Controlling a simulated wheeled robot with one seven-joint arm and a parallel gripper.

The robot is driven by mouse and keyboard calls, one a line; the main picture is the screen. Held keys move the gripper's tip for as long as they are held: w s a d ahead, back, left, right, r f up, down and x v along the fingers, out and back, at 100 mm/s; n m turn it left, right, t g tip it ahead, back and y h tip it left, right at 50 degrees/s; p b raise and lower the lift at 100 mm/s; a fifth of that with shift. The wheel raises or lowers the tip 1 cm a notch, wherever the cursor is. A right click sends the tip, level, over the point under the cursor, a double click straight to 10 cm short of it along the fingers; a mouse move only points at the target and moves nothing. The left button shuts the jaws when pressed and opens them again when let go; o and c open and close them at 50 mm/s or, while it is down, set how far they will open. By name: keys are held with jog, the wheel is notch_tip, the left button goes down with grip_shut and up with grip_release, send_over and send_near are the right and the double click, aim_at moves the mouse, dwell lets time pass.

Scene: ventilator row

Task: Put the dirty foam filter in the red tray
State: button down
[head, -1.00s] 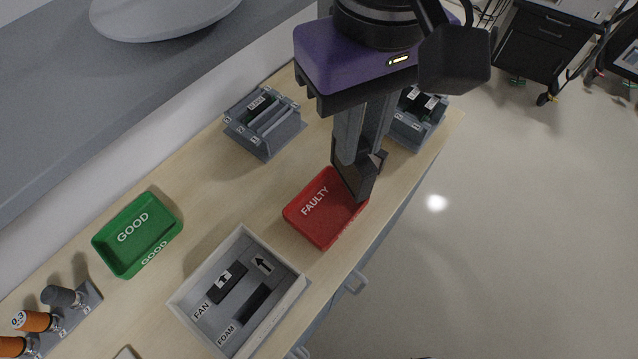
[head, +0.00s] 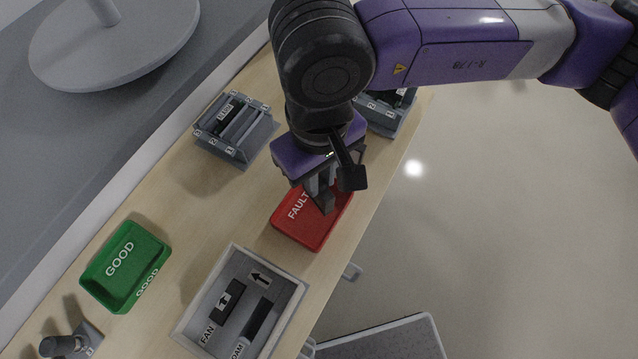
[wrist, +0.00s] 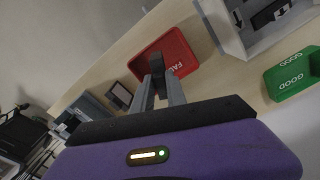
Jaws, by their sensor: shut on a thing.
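The red tray (head: 308,236), labelled FAULTY, lies on the bench below my gripper (head: 319,194). My gripper is shut on a dark slab, the foam filter (wrist: 156,64), which points down at the tray. In the wrist view the filter sits between the fingertips, in front of the red tray (wrist: 184,52). In the head view my wrist and fingers hide most of the filter and the far part of the tray. I cannot tell whether the filter touches the tray floor.
A grey-white box (head: 291,299) with FAN and FOAM slots stands in front of the red tray. A green GOOD tray (head: 151,276) is at left. Slotted grey racks (head: 236,148) (head: 388,119) stand behind. The bench's right edge is close to the red tray.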

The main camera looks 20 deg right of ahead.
jog(key=shift+f+p, duration=0.4)
jog(key=shift+f, duration=2.2)
jog(key=shift+f+b, duration=0.65)
jog(key=shift+b, duration=0.55)
jog(key=c, duration=1.3)
grip_release()
jog(key=shift+c, duration=0.2)
jog(key=shift+r, duration=0.1)
jog(key=r+p, duration=0.1)
jog(key=p, duration=0.1)
jog(key=shift+r+p, duration=0.4)
notch_tip(320, 180, up, 11)
jog(key=shift+r+b, duration=0.15)
jog(key=shift+b, duration=1.05)
